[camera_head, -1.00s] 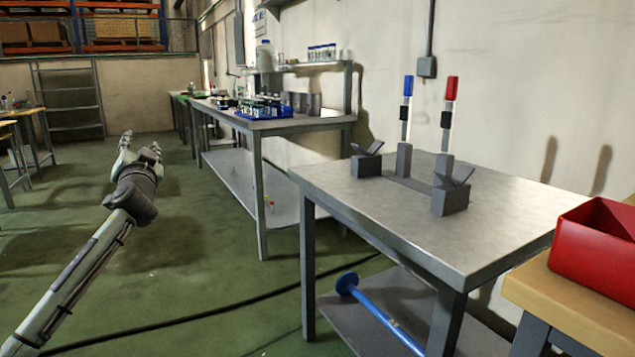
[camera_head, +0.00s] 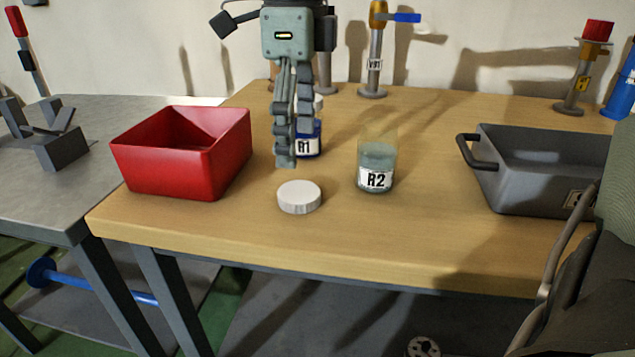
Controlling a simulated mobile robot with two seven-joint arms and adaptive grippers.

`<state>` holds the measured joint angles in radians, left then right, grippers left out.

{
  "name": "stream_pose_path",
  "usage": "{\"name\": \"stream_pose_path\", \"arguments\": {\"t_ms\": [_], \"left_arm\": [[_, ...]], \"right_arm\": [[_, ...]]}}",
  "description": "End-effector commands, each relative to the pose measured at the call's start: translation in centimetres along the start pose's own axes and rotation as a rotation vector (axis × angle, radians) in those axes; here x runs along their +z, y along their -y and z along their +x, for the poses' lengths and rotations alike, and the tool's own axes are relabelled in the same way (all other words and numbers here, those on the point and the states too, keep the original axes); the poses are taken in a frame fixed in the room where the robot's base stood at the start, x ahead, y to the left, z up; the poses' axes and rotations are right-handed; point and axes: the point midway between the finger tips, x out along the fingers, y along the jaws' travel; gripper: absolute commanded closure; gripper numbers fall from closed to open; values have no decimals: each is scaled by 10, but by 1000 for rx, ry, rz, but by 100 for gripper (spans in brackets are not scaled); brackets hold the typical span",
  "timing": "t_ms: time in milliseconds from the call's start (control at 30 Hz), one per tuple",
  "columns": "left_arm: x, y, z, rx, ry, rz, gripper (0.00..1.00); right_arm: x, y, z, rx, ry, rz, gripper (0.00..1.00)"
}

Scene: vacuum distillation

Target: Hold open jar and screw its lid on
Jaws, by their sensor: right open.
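The open jar (camera_head: 377,165), clear glass labelled R2 with greyish contents, stands upright on the wooden table with no lid on it. A round white lid (camera_head: 299,197) lies flat on the table, in front of the jar and to its left, apart from it. My right gripper (camera_head: 286,160) points down from the top of the picture, behind and above the lid and left of the jar. It is open, seen nearly edge-on, and nothing shows between its fingers. My left gripper is out of view.
A bottle labelled R1 (camera_head: 311,146) with blue contents stands behind my gripper, partly hidden. A red bin (camera_head: 185,153) is at left and a grey tray (camera_head: 535,170) at right. Metal posts, one with a blue lever (camera_head: 406,17), stand behind. The table's front strip is clear.

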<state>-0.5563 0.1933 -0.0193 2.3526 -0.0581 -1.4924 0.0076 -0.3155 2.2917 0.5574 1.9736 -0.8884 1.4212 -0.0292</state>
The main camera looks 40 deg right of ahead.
Motion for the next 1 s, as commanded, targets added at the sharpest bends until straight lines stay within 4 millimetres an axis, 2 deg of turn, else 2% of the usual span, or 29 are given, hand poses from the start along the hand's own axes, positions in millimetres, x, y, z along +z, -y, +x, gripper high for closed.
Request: {"name": "stream_pose_path", "arguments": {"t_ms": [367,633,900,1000], "left_arm": [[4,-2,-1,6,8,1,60],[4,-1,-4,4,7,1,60],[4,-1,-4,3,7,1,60],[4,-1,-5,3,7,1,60]], "right_arm": [[-1,0,2,-3,-11,-9,22],[-1,0,27,-1,-10,-8,22],[-1,0,28,-3,-9,-7,22],[-1,1,36,0,-10,-7,22]]}}
